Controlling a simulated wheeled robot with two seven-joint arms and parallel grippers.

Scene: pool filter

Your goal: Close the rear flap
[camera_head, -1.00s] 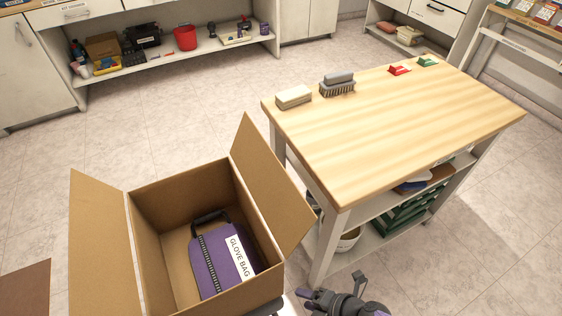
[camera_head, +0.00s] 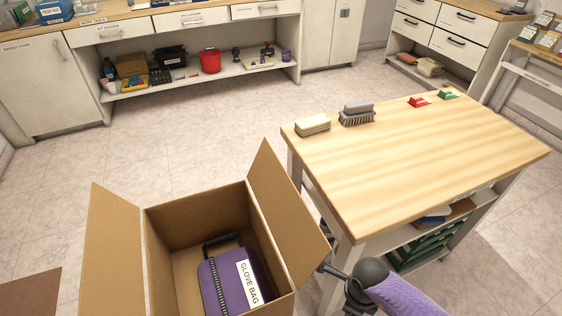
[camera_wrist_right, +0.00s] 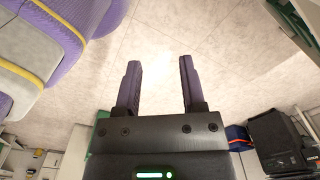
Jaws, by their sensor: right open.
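The open cardboard box (camera_head: 205,212) stands at the lower middle of the head view. Its left flap (camera_head: 110,245) and right flap (camera_head: 285,210) stand up and lean outward. No flap rises from the far rim, and I cannot tell where the rear flap hangs. A purple bag labelled GLOVE BAG (camera_head: 232,285) lies inside. In the right wrist view my right gripper (camera_wrist_right: 159,80) is open and empty, with pale floor beyond its fingers. In the head view my right arm is right of the box, near the right flap. My left gripper is not in view.
A wooden-topped table (camera_head: 420,180) stands right of the box, with a sponge block (camera_head: 312,125) and a brush (camera_head: 357,115) on its left end. A brown panel (camera_head: 30,292) is at the lower left. Tiled floor behind the box is clear up to the cabinets.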

